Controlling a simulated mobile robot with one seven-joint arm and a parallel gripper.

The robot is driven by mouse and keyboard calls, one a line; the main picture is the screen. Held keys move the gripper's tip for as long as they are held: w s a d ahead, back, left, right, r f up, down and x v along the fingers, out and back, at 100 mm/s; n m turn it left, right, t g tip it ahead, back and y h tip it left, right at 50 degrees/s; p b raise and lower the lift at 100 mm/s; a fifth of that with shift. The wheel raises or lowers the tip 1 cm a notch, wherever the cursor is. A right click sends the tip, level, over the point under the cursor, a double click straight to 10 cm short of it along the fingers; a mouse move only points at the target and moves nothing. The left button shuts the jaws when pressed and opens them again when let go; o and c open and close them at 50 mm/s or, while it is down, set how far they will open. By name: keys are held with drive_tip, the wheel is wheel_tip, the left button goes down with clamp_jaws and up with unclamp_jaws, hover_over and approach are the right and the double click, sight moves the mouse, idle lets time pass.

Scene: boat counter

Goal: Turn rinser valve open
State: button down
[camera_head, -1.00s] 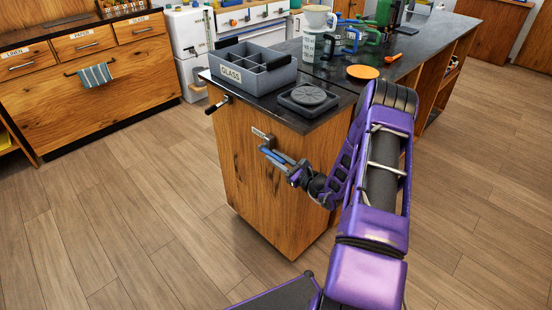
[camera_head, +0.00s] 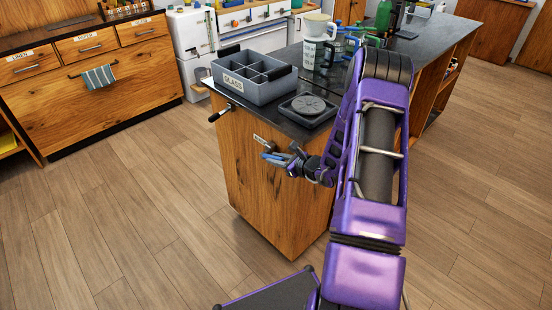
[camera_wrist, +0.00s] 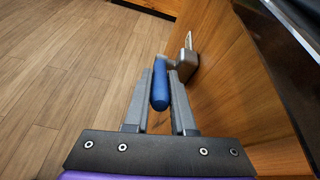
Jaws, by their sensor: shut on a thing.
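The rinser valve has a blue lever handle (camera_wrist: 160,90) and a grey body (camera_wrist: 187,66) on the wooden end panel of the counter. The blue handle also shows in the head view (camera_head: 273,157), below a small label plate (camera_head: 263,141). My gripper (camera_head: 277,156) is at the handle. In the wrist view, my gripper's two grey fingers (camera_wrist: 162,80) lie on either side of the blue handle and are shut on it. The handle stands out from the panel. The black round rinser (camera_head: 308,105) sits on the counter top above. My fingers partly hide the valve in the head view.
A black handle (camera_head: 219,113) juts from the counter's left side. The wooden floor (camera_head: 130,210) left of the counter is clear.

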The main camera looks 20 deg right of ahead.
drive_tip(key=c, duration=0.8)
unclamp_jaws()
drive_tip(key=shift+o, duration=0.2)
drive_tip(key=shift+s, duration=0.1)
drive_tip(key=v, duration=1.7)
drive_tip(key=shift+s, duration=0.15)
